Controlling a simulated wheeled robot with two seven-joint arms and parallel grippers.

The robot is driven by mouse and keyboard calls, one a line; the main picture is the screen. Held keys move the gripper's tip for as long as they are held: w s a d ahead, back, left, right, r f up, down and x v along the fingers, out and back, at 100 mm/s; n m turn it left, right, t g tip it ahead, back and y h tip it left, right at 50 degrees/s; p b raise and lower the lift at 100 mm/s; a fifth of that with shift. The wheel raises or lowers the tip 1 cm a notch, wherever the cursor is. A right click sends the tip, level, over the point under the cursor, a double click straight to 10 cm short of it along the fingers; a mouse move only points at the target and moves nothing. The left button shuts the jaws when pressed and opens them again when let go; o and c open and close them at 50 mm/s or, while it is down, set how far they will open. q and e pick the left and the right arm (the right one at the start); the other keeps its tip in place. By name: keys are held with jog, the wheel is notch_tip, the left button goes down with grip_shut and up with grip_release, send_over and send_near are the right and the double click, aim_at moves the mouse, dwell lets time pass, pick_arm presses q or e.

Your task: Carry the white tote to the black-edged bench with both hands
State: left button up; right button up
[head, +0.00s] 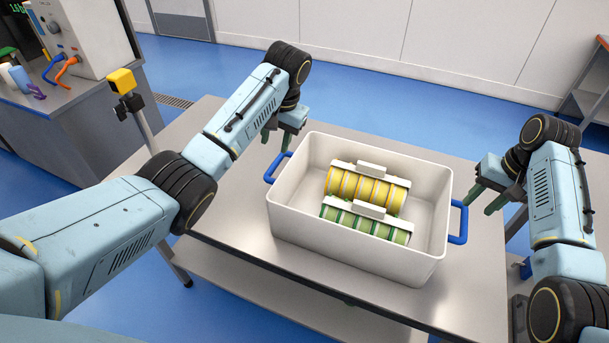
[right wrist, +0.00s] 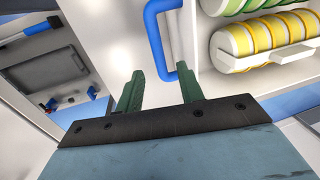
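The white tote (head: 346,251) stands on a grey table with a dark front edge. It holds a yellow ringed roll carrier (head: 366,187) and a green one (head: 365,222). It has a blue handle at its left end (head: 277,168) and another at its right end (head: 459,223). My left gripper (head: 277,138) is just behind the left handle, fingers apart and empty. My right gripper (head: 481,202) is beside the right handle, apart from it in the head view. In the right wrist view its green fingers (right wrist: 160,90) are spread, with the blue handle (right wrist: 160,40) beyond their tips.
The grey table (head: 245,225) has bare top left of the tote and a lower shelf. A bench with instruments (head: 75,100) stands at the left, with a yellow-topped post (head: 122,82) nearby. Another bench (head: 590,95) is at the far right. Blue floor lies open behind.

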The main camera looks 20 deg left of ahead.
jog(key=shift+d+r, duration=0.25)
jog(key=shift+r, duration=0.95)
jog(key=shift+d+r, duration=0.2)
jog(key=shift+r, duration=0.95)
jog(key=shift+s, duration=0.1)
